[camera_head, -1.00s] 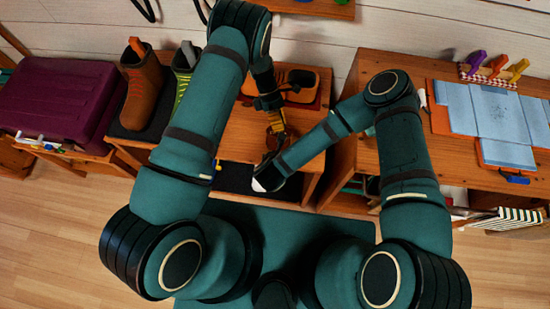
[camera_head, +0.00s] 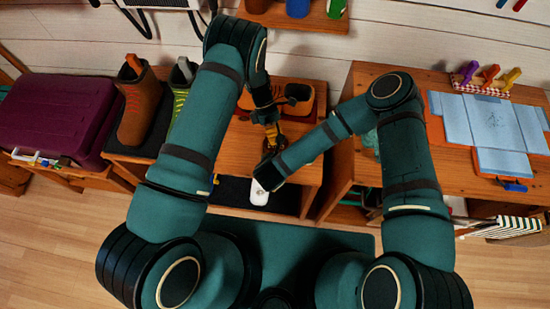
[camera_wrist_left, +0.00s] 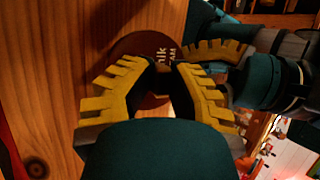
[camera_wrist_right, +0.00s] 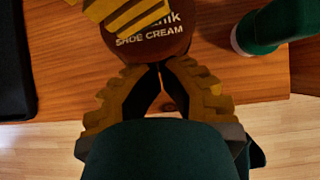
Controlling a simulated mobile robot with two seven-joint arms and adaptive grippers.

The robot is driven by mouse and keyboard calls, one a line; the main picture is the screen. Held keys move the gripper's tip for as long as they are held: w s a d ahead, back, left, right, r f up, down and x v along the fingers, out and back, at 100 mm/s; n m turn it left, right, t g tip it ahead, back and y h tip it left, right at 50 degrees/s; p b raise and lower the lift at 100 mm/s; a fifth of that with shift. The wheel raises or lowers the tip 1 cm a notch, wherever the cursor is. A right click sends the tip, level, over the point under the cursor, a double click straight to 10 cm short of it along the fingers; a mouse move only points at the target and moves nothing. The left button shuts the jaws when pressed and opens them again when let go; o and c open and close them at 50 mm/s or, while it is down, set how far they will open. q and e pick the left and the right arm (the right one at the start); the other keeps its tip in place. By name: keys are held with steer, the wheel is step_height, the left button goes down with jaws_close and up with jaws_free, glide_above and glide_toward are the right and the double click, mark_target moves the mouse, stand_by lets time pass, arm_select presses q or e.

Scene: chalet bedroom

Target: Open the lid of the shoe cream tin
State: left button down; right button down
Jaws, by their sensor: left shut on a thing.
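The shoe cream tin (camera_wrist_right: 150,32) is a round dark brown tin with pale lettering on its lid. It sits near the front edge of the wooden bench and also shows in the left wrist view (camera_wrist_left: 133,47). My left gripper (camera_wrist_left: 163,68) comes from above and is shut on the tin, its toothed yellow fingers covering part of the lid. My right gripper (camera_wrist_right: 160,66) is low at the tin's front side, fingertips close together at its rim. One right finger shows beside the tin in the left wrist view. Whether the right fingers grip the tin is hidden.
A brown shoe (camera_head: 295,97) lies behind the grippers on the bench. Brown boots (camera_head: 138,105) and a purple case (camera_head: 60,115) stand to the left. A desk with blue sheets (camera_head: 490,122) is to the right. Both my arms crowd the space around the tin.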

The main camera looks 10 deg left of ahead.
arm_select(q)
steer(key=shift+s+f, duration=0.1)
steer(key=shift+s, duration=0.3)
arm_select(e)
steer(key=shift+w+r, duration=0.2)
steer(key=shift+w, duration=0.2)
arm_select(q)
steer(key=c, duration=0.9)
jaws_free()
steer(key=shift+c, duration=0.2)
steer(key=shift+w, duration=0.1)
arm_select(e)
steer(key=shift+s, duration=0.15)
